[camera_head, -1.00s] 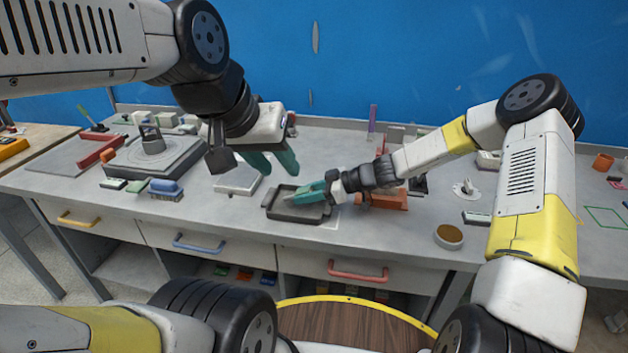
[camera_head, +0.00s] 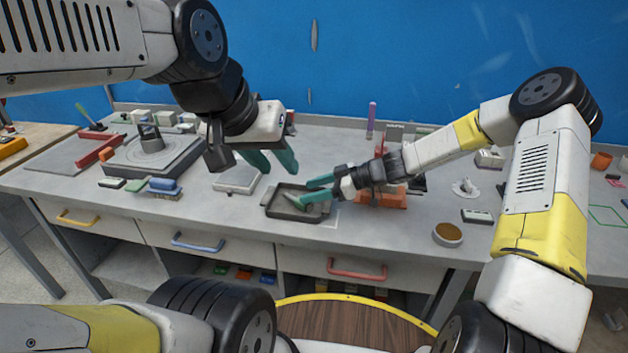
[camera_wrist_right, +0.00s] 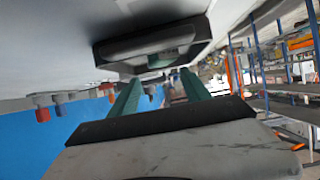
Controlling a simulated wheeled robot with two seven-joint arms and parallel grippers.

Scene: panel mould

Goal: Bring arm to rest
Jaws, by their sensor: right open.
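My right gripper (camera_head: 308,188) is open, its two teal fingers spread apart at the right side of a dark shallow tray (camera_head: 285,215) on the bench. The fingers overlap the tray in the head view; I cannot tell whether they touch it. In the right wrist view the right gripper (camera_wrist_right: 160,88) shows its fingers apart with nothing seen between them, and the dark tray (camera_wrist_right: 115,52) lies beyond them. My left gripper (camera_head: 272,162) hangs higher up, fingers apart and empty, over the bench behind the tray.
A pale flat block (camera_head: 237,181) lies left of the tray. A round dish (camera_head: 448,234) stands at the front right.

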